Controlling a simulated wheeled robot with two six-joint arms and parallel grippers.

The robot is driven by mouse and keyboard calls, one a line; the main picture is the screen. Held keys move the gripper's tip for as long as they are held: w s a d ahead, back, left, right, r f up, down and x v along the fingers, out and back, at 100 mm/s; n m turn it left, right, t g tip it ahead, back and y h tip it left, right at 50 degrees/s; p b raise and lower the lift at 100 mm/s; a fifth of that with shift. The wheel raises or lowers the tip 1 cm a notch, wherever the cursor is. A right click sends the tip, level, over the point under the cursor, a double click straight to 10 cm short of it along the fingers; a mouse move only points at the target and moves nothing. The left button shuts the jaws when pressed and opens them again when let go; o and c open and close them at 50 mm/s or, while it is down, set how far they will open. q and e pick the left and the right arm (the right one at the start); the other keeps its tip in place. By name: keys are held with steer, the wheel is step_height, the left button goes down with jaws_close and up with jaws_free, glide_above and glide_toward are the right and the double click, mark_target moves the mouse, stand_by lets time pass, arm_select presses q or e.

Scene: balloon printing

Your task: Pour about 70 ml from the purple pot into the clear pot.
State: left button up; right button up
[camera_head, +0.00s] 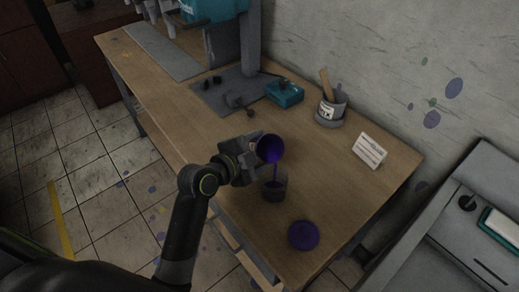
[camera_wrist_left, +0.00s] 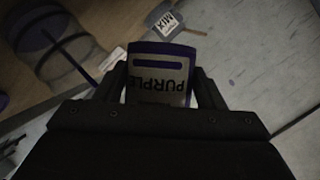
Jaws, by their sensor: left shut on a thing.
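The purple pot (camera_head: 270,149) is held tilted over the clear pot (camera_head: 275,188), and a thin purple stream falls from its rim into the clear pot. My left gripper (camera_head: 250,158) is shut on the purple pot. In the left wrist view, the purple pot (camera_wrist_left: 160,75) sits between the two fingers with its "PURPLE" label upside down. The level inside the clear pot is too dark to read. My right gripper is not in view.
A round purple lid (camera_head: 303,235) lies near the table's front right. A white sign (camera_head: 370,151) and a grey pot labelled MIX (camera_head: 331,108) with a wooden stick stand behind. A teal device (camera_head: 285,93) sits farther back. The wooden tabletop (camera_head: 330,185) is clear around the clear pot.

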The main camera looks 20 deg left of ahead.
arm_select(q)
steer(key=shift+m+t+b, duration=0.4)
steer(key=shift+m+b, duration=0.2)
steer(key=shift+b, duration=0.5)
stand_by(2.6)
steer(key=shift+r+p, duration=0.2)
steer(key=shift+p, duration=0.25)
steer(key=shift+r+n+g+p, duration=0.1)
steer(key=shift+n+g+p, duration=0.4)
steer(key=shift+p, duration=0.5)
steer(key=shift+f+n, duration=0.25)
steer(key=shift+n, duration=0.05)
